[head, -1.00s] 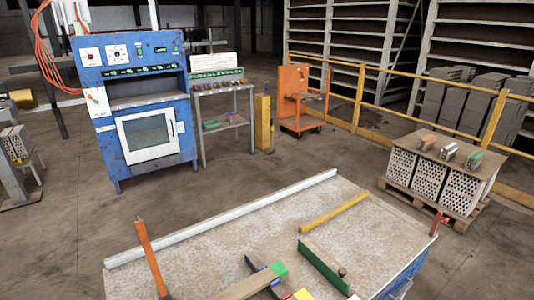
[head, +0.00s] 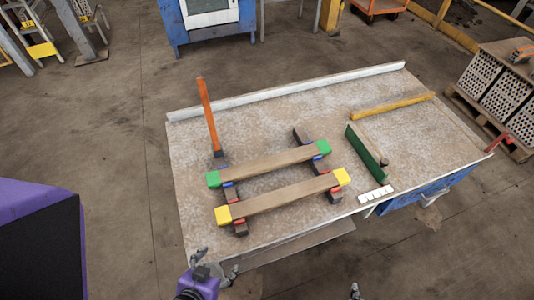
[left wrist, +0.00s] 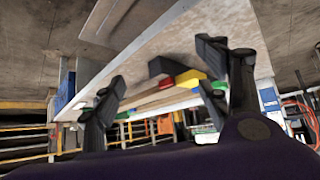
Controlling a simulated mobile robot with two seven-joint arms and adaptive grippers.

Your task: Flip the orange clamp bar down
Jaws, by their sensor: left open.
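The orange clamp bar (head: 208,112) stands up, leaning slightly left, from a dark pivot near the table's left back part. Its lower end meets a dark rail beside the green-tipped wooden bar (head: 268,164). A yellow-tipped wooden bar (head: 285,198) lies nearer me across the same dark rails. My left gripper (head: 214,268) is open and empty off the table's near left edge, apart from the clamp bar. Its two spread fingers also show in the left wrist view (left wrist: 163,88). Only a small tip, probably of my right gripper (head: 355,291), shows at the bottom edge.
The table (head: 385,135) has a raised white strip (head: 290,91) along its back. The blue machine (head: 208,22) stands behind. Floor left of the table is clear.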

